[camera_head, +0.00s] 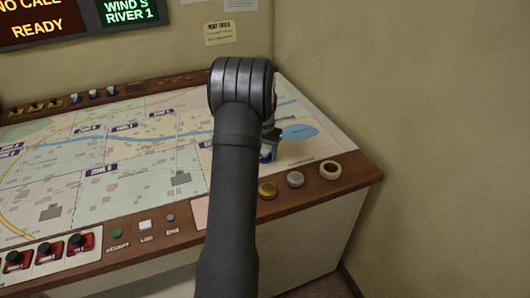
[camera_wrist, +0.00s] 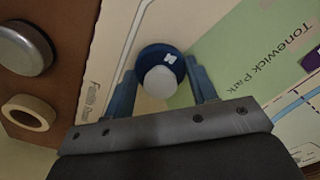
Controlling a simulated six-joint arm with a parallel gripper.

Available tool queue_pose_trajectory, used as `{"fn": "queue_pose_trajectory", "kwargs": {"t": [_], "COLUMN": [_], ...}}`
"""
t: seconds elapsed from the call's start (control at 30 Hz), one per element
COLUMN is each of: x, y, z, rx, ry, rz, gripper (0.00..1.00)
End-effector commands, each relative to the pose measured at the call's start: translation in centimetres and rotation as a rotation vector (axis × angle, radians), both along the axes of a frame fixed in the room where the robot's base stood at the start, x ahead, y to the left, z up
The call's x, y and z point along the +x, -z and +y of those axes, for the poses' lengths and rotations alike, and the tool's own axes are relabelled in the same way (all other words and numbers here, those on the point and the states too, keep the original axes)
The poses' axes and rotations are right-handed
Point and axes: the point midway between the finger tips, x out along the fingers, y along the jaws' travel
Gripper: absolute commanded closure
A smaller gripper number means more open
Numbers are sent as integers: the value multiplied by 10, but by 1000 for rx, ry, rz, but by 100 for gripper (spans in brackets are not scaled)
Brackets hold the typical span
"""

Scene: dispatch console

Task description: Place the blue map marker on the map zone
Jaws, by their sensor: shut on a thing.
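The blue map marker (camera_wrist: 162,65) shows in the wrist view as a round dark blue piece with a pale rounded top and a small white emblem. My gripper (camera_wrist: 161,72) has its two blue fingers on either side of it and is shut on it. In the head view my arm hides most of the gripper; a bit of blue (camera_head: 268,152) shows at its end over the right part of the map, and I cannot tell finger from marker there. The map (camera_head: 60,187) covers the console top, with several labelled zones, a blue river and a blue lake.
A green map area (camera_wrist: 260,65) reading "Tonewick Park" lies beside the marker in the wrist view. Several blue-and-white pieces (camera_head: 93,94) stand along the back edge.

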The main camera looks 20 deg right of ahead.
Motion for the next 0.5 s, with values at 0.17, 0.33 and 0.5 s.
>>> {"fn": "queue_pose_trajectory", "kwargs": {"t": [0.17, 0.33, 0.5], "x": [0, 0, 0], "y": [2, 3, 3], "z": [0, 0, 0], "rx": [1, 0, 0], "ry": [0, 0, 0], "rz": [1, 0, 0], "gripper": [71, 26, 26]}}
